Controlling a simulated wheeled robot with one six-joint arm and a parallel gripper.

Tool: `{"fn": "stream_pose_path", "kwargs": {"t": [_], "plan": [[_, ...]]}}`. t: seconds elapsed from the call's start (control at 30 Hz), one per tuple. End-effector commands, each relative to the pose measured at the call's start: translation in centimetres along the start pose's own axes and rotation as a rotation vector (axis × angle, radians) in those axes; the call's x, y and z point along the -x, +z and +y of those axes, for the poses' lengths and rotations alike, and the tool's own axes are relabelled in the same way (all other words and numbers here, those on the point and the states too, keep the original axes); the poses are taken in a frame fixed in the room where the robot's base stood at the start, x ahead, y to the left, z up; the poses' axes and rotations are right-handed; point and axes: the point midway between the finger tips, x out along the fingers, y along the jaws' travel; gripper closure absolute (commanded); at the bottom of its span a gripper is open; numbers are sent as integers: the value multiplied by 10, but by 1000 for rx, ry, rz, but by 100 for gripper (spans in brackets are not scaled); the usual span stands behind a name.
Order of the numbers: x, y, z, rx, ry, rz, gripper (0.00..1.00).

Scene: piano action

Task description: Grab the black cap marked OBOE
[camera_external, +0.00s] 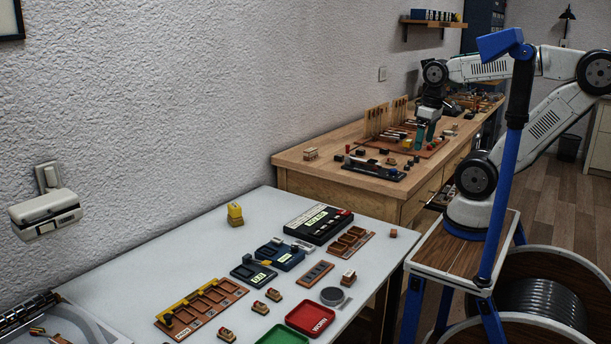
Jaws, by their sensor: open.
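No marking OBOE can be read in this view, so I cannot tell which dark piece is the black cap. Several small dark pieces (361,152) sit on the wooden bench, around a dark tray (375,169) near its front edge. My gripper (425,138) points down over the bench, to the right of these pieces. Its two teal fingers are apart, and I see nothing held between them. The fingers and wrist hide part of the bench behind them.
Upright wooden racks (378,122) and a reddish-brown board (437,146) stand close around my gripper. A small wooden block (311,154) lies at the bench's left. The white table (130,270) in front holds trays, dark devices and small blocks.

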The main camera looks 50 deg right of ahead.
Motion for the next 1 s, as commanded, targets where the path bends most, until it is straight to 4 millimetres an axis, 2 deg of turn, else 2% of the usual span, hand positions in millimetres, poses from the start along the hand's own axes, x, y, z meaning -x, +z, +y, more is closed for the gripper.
{"fn": "stream_pose_path", "kwargs": {"t": [0.03, 0.1, 0.13, 0.43, 0.57, 0.67, 0.8, 0.87, 0.97, 1.0], "plan": [[0, 0, 0, -1, 0, 0, 28], [0, 0, 0, -1, 0, 0, 44], [0, 0, 0, -2, 0, 0, 47], [-1, -2, -1, -19, -13, -7, 47], [-7, -17, -10, -138, -108, -45, 47], [-15, -42, -19, -329, -249, -93, 47], [-28, -96, -19, -674, -482, -147, 47], [-33, -121, -11, -830, -580, -161, 47], [-44, -165, 14, -1099, -739, -173, 47], [-50, -181, 29, -1210, -802, -175, 47]]}}
